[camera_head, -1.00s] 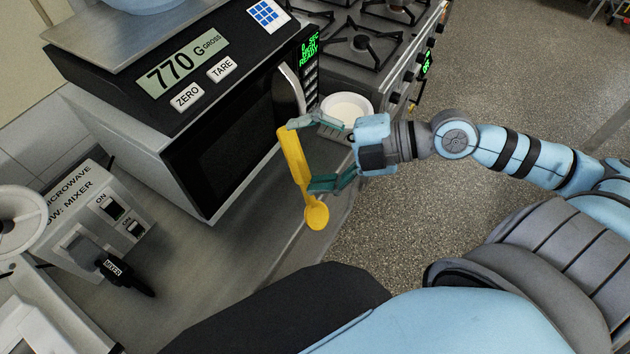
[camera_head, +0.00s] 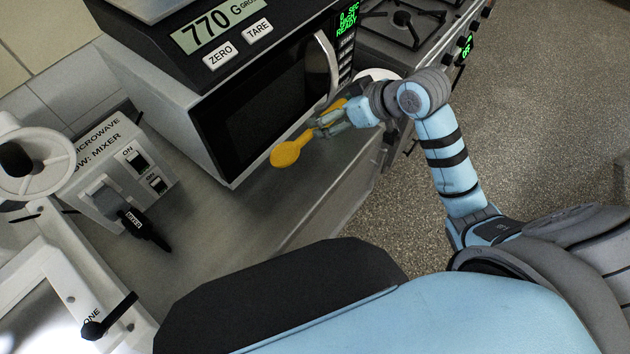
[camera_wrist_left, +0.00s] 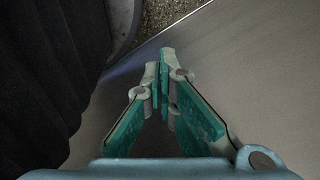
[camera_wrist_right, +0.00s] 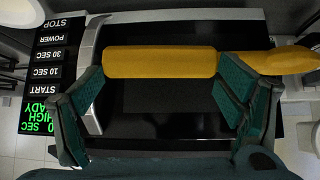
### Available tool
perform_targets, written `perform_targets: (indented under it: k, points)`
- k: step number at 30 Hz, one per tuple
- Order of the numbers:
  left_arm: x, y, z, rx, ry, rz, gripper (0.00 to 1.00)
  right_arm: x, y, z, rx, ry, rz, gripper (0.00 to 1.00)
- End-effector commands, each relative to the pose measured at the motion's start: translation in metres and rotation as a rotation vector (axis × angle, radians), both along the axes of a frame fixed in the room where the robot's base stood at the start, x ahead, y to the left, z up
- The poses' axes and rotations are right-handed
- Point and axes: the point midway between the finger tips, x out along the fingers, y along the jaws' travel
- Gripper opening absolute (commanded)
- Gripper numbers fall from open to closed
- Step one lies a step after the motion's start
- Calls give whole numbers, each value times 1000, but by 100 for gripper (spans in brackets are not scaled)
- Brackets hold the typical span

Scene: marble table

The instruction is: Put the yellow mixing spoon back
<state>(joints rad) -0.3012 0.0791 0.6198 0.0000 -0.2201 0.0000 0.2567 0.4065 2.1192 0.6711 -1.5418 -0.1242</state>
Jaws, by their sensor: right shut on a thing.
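The yellow mixing spoon (camera_head: 289,152) is in front of the microwave door in the head view, its bowl end pointing lower left and its handle rising to the upper right. My right gripper (camera_head: 328,122) is shut on the spoon. In the right wrist view the spoon's thick handle (camera_wrist_right: 160,62) lies across between the widely spread fingers, with its bowl end (camera_wrist_right: 285,61) past the right finger. Part of the handle is hidden by the gripper in the head view. My left gripper (camera_wrist_left: 160,85) shows only in its wrist view, shut and empty beside a grey surface.
The microwave (camera_head: 275,115) has a scale reading 770 G on top. A mixer switch box (camera_head: 125,165) with a black plug stands at left. A stove (camera_head: 410,30) and a partly hidden white bowl (camera_head: 378,74) are beyond the gripper. Grey counter (camera_head: 235,215) is bare in front.

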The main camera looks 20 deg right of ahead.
Motion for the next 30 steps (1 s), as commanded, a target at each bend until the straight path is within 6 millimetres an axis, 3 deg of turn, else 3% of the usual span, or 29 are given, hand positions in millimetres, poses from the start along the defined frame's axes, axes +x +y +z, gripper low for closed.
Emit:
perform_targets:
  k: [5,8,12,16,25,30]
  points:
    - [1,0,-3,0,-1,0,0,-1,0,-13,0,2,1,51]
    - [1,0,-11,0,-2,0,0,-1,0,-43,3,6,1,51]
    - [2,0,-25,0,-3,0,0,-2,0,-101,2,6,1,51]
    - [2,0,-34,0,-2,0,0,-1,0,-141,0,2,2,51]
    - [2,0,-38,1,-2,0,0,-1,0,-190,1,3,2,51]
    - [2,1,-38,1,-2,0,0,0,0,-196,-1,-3,4,51]
